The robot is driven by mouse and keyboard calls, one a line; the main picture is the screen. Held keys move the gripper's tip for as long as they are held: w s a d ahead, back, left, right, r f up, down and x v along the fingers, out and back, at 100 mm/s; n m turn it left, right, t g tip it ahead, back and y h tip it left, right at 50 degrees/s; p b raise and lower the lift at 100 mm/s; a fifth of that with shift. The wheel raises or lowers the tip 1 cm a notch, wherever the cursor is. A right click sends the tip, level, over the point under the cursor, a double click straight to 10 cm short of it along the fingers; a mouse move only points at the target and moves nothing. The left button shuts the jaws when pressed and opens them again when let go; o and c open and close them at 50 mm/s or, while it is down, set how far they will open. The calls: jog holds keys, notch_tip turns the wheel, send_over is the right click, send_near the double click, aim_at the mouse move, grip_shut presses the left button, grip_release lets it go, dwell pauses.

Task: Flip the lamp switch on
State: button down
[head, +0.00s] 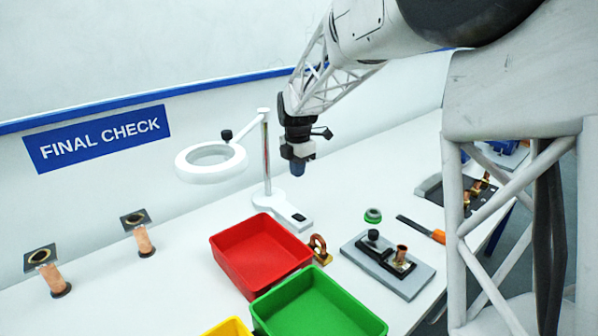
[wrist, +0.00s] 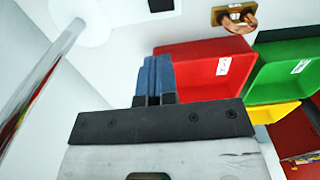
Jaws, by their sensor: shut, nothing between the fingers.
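The lamp has a white ring head (head: 211,161) on an arm and a thin post (head: 267,155). Its white base (head: 283,226) stands on the table and carries a small dark switch (head: 298,217). In the wrist view the post (wrist: 42,72) runs along the left, and the dark switch (wrist: 160,5) is cut off by the top edge. I cannot tell the switch's position. My gripper (head: 297,170) points down in the air above the base, just right of the post, apart from the switch. Its blue fingers (wrist: 153,76) are shut together and empty.
A red bin (head: 262,262), a green bin (head: 318,312) and a yellow bin (head: 229,328) stand in front of the lamp. A copper ring piece (head: 319,247) lies beside the red bin. A grey fixture plate (head: 388,264) and an orange-handled tool (head: 438,236) lie to the right.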

dwell(0.4)
notch_tip(320, 180, up, 14)
jog(key=w+a, duration=0.1)
jog(key=shift+w+a, duration=0.2)
dwell(0.4)
jog(key=shift+s+d, duration=0.1)
jog(key=s+d+m+t, duration=0.1)
jog(key=s+d+m, duration=1.2)
jog(key=s+d, duration=0.6)
jog(key=s+d+f+m, duration=0.2)
jog(key=s+f+m, duration=0.1)
jog(key=s, duration=0.5)
jog(key=s+d+f+m+t, duration=0.1)
jog(key=s+d+f+m, duration=0.2)
jog(key=s+m, duration=0.3)
jog(key=s+d+f+m, duration=0.2)
jog(key=s+f+m, duration=0.2)
jog(key=s, duration=0.8)
jog(key=shift+s+d+f+m+t, duration=0.2)
jog(key=shift+d+m+t, duration=0.1)
jog(key=shift+m, duration=0.3)
